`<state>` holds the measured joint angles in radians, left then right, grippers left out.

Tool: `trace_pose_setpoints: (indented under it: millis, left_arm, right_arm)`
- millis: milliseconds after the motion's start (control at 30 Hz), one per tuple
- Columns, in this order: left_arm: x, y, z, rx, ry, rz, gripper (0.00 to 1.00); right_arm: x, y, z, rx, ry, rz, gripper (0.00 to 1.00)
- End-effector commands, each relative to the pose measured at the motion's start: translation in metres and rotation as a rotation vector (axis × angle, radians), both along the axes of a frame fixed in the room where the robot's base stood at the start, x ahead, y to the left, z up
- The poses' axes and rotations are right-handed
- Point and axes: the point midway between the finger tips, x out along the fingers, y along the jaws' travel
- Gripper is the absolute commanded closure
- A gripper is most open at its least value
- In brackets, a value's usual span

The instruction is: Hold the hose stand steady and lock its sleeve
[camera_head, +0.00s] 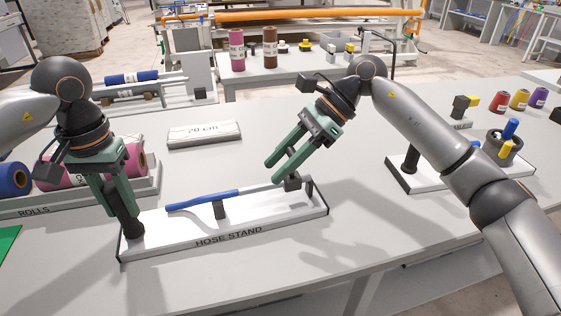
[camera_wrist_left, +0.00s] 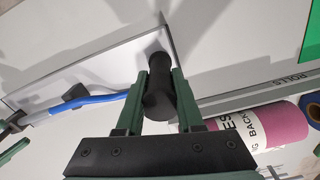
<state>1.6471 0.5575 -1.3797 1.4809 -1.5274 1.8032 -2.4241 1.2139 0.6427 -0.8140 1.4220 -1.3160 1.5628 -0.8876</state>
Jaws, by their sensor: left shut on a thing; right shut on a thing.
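The hose stand (camera_head: 270,225) is a long white base with dark ends and a "HOSE STAND" label, lying on the table. A black upright handle (camera_head: 131,228) stands at its left end. My left gripper (camera_head: 122,208) is shut on this handle; the left wrist view shows the black handle (camera_wrist_left: 160,97) between the fingers. A blue hose (camera_head: 203,200) lies along the stand over a dark support (camera_head: 219,209), continuing as a grey rod to the right. My right gripper (camera_head: 281,178) is shut at a dark block (camera_head: 292,184) near the right end, likely the sleeve; its fingers partly hide it.
A ROLLS tray (camera_head: 90,203) with pink and blue rolls is behind my left gripper. A "20 cm" block (camera_head: 204,133) lies behind the stand. Table in front is clear.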

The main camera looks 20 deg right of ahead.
Motion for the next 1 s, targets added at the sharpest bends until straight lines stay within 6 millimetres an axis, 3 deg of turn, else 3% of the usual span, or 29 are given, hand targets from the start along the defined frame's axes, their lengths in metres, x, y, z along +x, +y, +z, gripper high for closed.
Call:
trace_pose_setpoints:
  millis: [133, 433, 833, 867, 1000]
  left_arm:
    - [-0.002, 0.001, -0.007, 0.006, 0.013, 0.003, 1.00]
    - [-0.002, 0.000, -0.007, 0.006, 0.013, 0.001, 1.00]
    - [-0.002, 0.000, -0.007, 0.006, 0.012, -0.002, 1.00]
    - [-0.002, -0.001, -0.007, 0.006, 0.012, -0.002, 1.00]
    - [-0.002, -0.001, -0.007, 0.005, 0.012, -0.003, 1.00]
  right_arm:
    - [-0.001, 0.016, 0.000, 0.000, 0.000, 0.006, 1.00]
    - [-0.004, 0.081, 0.000, 0.001, -0.002, 0.006, 1.00]
    - [-0.006, 0.092, 0.000, 0.003, -0.001, 0.007, 1.00]
    - [-0.006, 0.092, 0.000, 0.004, -0.001, 0.007, 0.54]
    - [-0.005, 0.091, 0.000, 0.003, -0.001, 0.005, 0.38]
